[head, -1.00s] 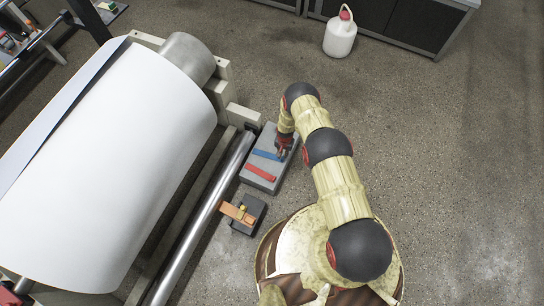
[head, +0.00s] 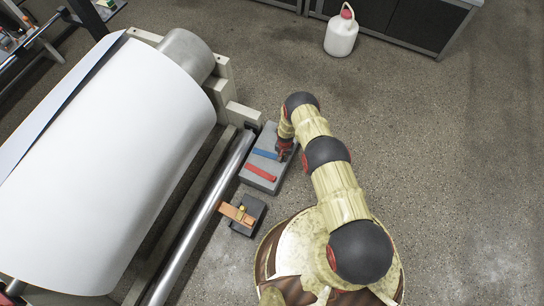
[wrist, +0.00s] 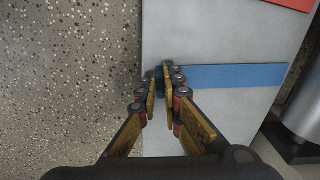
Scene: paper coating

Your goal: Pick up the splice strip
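A blue strip (head: 266,155) and a red strip (head: 261,173) lie on a grey block (head: 254,179) beside the roller machine; I cannot tell from the pictures which is the splice strip. My gripper (head: 281,156) is down at the blue strip's right end in the head view. In the wrist view my fingertips (wrist: 160,75) are close together over the end of the blue strip (wrist: 235,76), with a sliver of blue between them. The strip runs flat to the right from there. Whether the fingers pinch it is not clear. The red strip's edge (wrist: 290,4) is apart.
A large white paper roll (head: 105,160) and a metal roller (head: 205,215) stand left of the block. A small dark block with an orange-handled tool (head: 238,214) is nearer. A white jug (head: 341,36) stands on open floor at the back.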

